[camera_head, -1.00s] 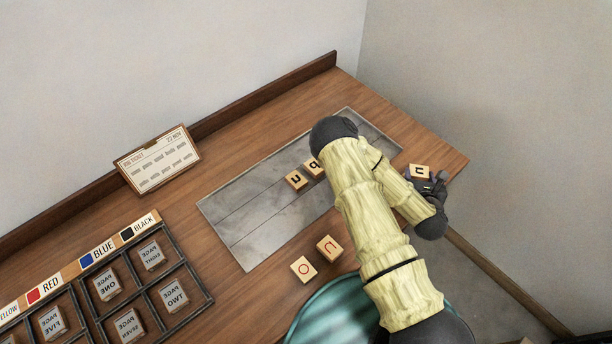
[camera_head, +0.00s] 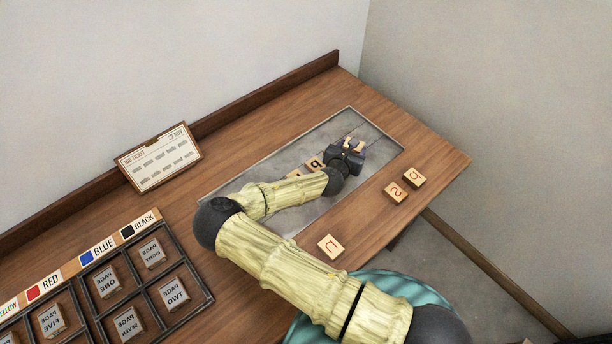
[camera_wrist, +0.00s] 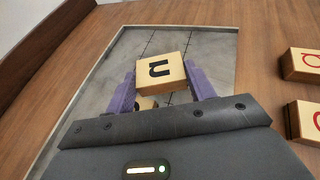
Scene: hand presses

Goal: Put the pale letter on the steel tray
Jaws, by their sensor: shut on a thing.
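My gripper (camera_head: 346,155) is over the far right part of the steel tray (camera_head: 310,148), a flat grey plate set on the wooden bench. It is shut on a pale wooden block (camera_wrist: 160,72) with a black letter, read as n or u, between its purple fingers in the wrist view. The head view shows only a little of this block past the gripper. A block with a black b (camera_head: 315,163) lies on the tray beside the gripper. Another black-letter block is mostly hidden by my arm. I cannot tell whether the held block touches the tray.
Red-letter blocks lie on the wood in front of the tray: one (camera_head: 330,247) near the middle, an s (camera_head: 395,192) and another (camera_head: 414,176) at the right. A job ticket (camera_head: 158,157) stands behind. A compartment rack (camera_head: 188,266) is at left. The tray's far right end is bare.

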